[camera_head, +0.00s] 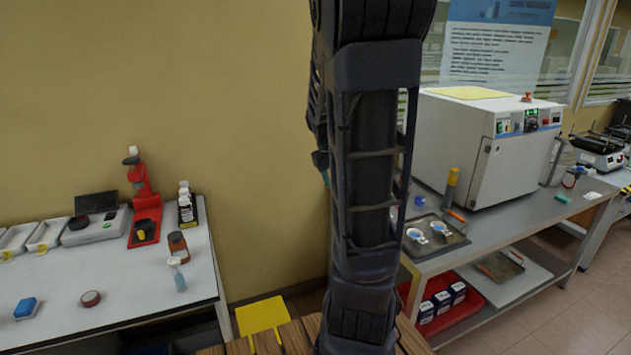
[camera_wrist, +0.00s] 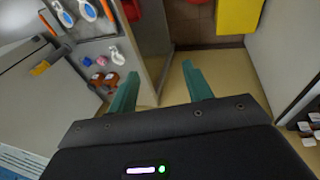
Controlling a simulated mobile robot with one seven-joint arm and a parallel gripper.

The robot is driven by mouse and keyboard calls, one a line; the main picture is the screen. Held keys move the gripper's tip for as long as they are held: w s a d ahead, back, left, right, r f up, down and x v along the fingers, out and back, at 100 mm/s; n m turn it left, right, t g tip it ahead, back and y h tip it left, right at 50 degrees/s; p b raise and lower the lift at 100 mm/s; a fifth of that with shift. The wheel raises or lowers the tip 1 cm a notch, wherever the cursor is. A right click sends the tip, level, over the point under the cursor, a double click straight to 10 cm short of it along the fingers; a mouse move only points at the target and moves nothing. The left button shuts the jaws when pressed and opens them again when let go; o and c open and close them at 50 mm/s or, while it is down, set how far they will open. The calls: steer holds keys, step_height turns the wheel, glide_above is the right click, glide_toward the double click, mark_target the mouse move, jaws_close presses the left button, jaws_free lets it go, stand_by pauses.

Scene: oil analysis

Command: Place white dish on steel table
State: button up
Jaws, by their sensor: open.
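Two small white dishes with blue in them, one on the left (camera_head: 417,235) and one on the right (camera_head: 441,228), sit on a dark tray on the steel table (camera_head: 520,212). What look like the same two white-and-blue dishes show at the upper left of the wrist view (camera_wrist: 63,14) (camera_wrist: 88,11). I cannot tell which dish is the one named. My gripper (camera_wrist: 160,88) is open, with nothing between its green fingers. It points at the floor, apart from the dishes.
A large white oven (camera_head: 480,145) stands on the steel table behind the tray (camera_head: 450,240). A yellow-handled tool (camera_head: 451,190) stands near it. A red tray with boxes (camera_head: 445,308) is on the lower shelf. A white table (camera_head: 125,285) with lab items is at left.

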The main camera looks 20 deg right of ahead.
steer(key=s+a+r+t+y, duration=0.1)
steer(key=s+a+r, duration=0.3)
steer(key=s+a, duration=0.2)
steer(key=s+a+r+t+y, duration=0.2)
steer(key=s+a+r, duration=0.1)
steer(key=s+a, duration=0.4)
steer(key=shift+s+a+r, duration=0.15)
steer(key=shift+s+r, duration=0.2)
steer(key=shift+s, duration=0.7)
